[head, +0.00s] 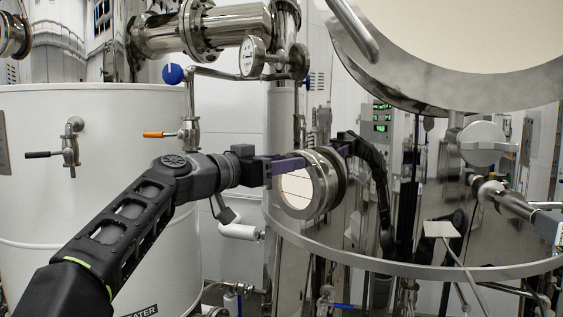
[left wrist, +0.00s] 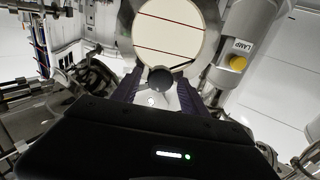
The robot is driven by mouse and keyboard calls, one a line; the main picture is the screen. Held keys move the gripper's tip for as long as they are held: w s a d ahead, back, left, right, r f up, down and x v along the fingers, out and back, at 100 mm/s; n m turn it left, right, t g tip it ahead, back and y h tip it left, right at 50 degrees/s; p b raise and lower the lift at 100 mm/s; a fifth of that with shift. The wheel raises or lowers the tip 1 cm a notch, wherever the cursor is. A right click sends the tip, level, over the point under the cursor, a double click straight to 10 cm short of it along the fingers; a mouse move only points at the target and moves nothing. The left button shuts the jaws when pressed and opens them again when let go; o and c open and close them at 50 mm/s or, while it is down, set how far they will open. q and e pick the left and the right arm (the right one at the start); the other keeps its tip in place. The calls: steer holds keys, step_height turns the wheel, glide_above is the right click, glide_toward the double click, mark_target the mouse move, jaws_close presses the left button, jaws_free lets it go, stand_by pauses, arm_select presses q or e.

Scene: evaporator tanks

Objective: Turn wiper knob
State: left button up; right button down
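The wiper knob (left wrist: 160,80) appears as a dark round knob at the lower edge of the round sight glass (left wrist: 168,32) in the left wrist view. The sight glass has a pale face with red lines and a steel flange; it also shows in the head view (head: 297,189). My left gripper (head: 304,161) is at the upper edge of the glass in the head view and hides the knob there. In the left wrist view its purple fingers (left wrist: 159,82) are apart on either side of the knob, with small gaps visible. My right gripper is not in view.
A light housing marked LAMP with a yellow button (left wrist: 237,62) is beside the glass. A white tank (head: 90,200) with valves stands left. A polished steel tank's rim (head: 400,266) curves below, and a large round lid (head: 440,50) hangs at upper right.

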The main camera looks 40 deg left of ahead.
arm_select(q)
jaws_close()
stand_by(0.3)
steer(key=shift+n, duration=0.5)
steer(key=shift+a+f+n+p, duration=0.15)
steer(key=shift+n+p, duration=0.65)
steer(key=shift+n, duration=4.5)
steer(key=shift+a+f+n+p, duration=0.1)
steer(key=shift+n+p, duration=0.65)
steer(key=shift+n, duration=4.55)
steer(key=shift+d, duration=0.1)
steer(key=shift+o, duration=0.6)
jaws_free()
